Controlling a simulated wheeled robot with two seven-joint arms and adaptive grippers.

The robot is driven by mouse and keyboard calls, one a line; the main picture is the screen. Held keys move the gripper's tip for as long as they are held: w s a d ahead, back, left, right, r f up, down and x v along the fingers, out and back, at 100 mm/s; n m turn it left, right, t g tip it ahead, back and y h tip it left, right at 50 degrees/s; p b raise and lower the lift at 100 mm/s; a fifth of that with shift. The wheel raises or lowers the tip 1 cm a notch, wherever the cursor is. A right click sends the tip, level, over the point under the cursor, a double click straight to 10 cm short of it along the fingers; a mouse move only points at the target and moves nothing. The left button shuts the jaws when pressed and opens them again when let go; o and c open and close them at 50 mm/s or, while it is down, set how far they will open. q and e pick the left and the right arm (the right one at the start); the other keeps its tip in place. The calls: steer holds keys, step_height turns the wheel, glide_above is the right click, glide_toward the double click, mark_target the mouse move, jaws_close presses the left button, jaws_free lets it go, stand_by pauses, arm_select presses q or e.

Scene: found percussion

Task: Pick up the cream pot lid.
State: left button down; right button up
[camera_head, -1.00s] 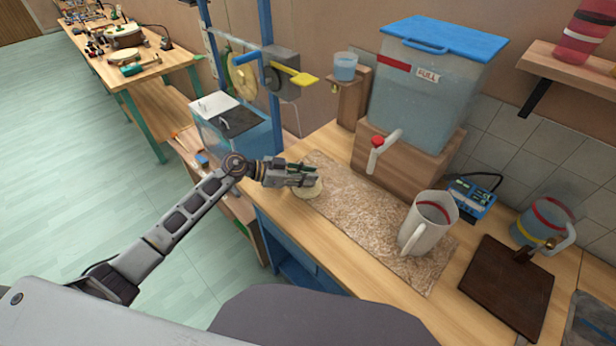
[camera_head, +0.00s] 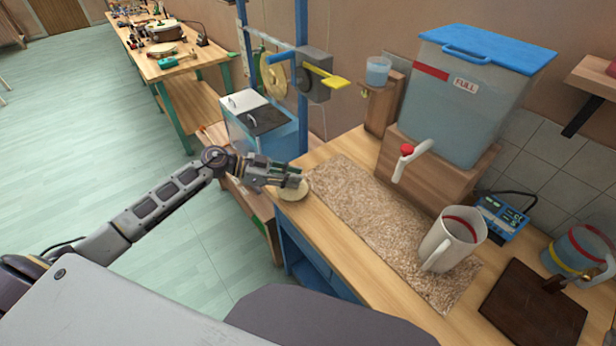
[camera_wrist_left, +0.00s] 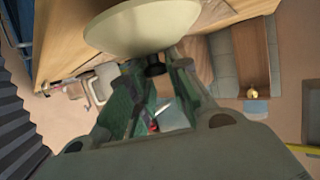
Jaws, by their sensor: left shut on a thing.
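The cream pot lid (camera_head: 294,192) is a round, pale disc at the left end of the wooden counter, beside the speckled mat. In the left wrist view the lid (camera_wrist_left: 142,27) fills the top middle, with a dark knob under it between the fingers. My left gripper (camera_head: 291,180) is shut on the lid by this knob. Its fingers hide part of the lid in the head view. Whether the lid is clear of the counter is hard to tell. My right gripper is not in view.
A speckled mat (camera_head: 365,222) covers the middle of the counter (camera_head: 320,238). A white pitcher (camera_head: 452,242) stands at its right end. Behind stands a water tank (camera_head: 465,105) with a tap, on a wooden block. A blue cabinet (camera_head: 262,128) is behind my left gripper.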

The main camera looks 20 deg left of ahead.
arm_select(q)
steer(key=shift+s+a, duration=0.4)
steer(key=shift+a, duration=0.55)
steer(key=shift+s+a, duration=0.4)
steer(key=shift+a, duration=0.6)
steer(key=shift+s+a, duration=0.4)
steer(key=shift+a, duration=0.55)
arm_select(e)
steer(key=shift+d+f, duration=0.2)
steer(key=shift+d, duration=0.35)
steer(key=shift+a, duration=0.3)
